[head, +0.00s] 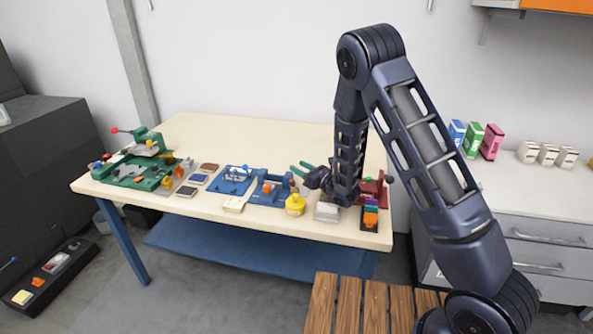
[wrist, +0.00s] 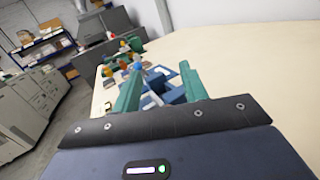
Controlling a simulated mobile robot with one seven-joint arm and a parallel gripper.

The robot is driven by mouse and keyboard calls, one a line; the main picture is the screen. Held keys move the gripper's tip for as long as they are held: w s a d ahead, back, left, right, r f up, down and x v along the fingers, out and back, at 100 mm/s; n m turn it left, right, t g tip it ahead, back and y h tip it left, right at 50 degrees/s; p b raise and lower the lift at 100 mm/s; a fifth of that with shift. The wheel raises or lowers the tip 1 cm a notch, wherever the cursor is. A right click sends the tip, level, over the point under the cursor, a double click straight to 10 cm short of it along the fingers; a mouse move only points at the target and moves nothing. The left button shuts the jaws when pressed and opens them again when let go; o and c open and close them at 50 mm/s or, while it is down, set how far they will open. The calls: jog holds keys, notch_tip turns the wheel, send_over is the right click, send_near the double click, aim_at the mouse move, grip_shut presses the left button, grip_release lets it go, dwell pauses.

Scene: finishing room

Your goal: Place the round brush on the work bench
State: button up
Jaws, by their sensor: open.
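The work bench (head: 240,133) is a pale table with blue legs, and its back half is bare. My gripper (head: 301,169) is low over the front right part of the bench, with its green fingers apart and pointing left. In the wrist view the gripper (wrist: 157,76) is open, and I see nothing held between the fingers. Blue fixtures (wrist: 168,95) show beyond them, and the pale bench top (wrist: 235,60) is at the right. I cannot pick out the round brush for certain in either view; the items near the gripper are small and partly hidden by my arm.
A green machine (head: 137,168) stands at the bench's left end. A slatted wooden surface (head: 348,305) is in front. A dark tray (head: 52,268) lies on the floor at left.

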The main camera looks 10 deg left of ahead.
notch_tip(320, 180, up, 6)
jog(key=shift+f, duration=0.1)
dwell(0.4)
